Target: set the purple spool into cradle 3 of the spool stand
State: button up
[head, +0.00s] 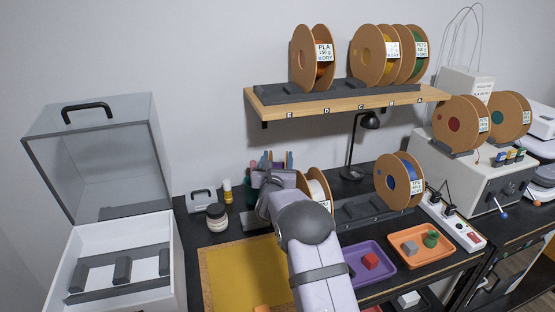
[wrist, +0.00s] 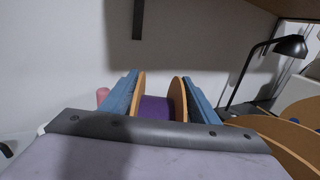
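The purple spool (wrist: 156,108), purple filament between brown flanges, sits between the blue fingers of my gripper (wrist: 160,92) in the wrist view. The fingers press against its two flanges. The dark grey spool stand (head: 365,210) lies on the table. A white spool (head: 316,187) stands at its left, partly behind my arm, and a blue spool (head: 399,181) at its right. Empty cradle space shows between them. I cannot read the cradle numbers.
A wooden shelf (head: 330,104) holding several spools hangs above the stand. A black lamp (head: 369,121) stands behind it. Purple (head: 357,278) and orange (head: 430,257) trays lie in front. An open white box (head: 75,255) is at left; jars (head: 217,217) stand beside it.

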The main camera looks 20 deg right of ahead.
jog(key=shift+r, duration=0.2)
jog(key=b+v, duration=0.3)
jog(key=v, duration=0.7)
jog(key=shift+b, duration=0.4)
jog(key=shift+v, duration=1)
jog(key=shift+c, duration=0.3)
jog(key=shift+f+b, duration=0.15)
jog(key=shift+b, duration=0.15)
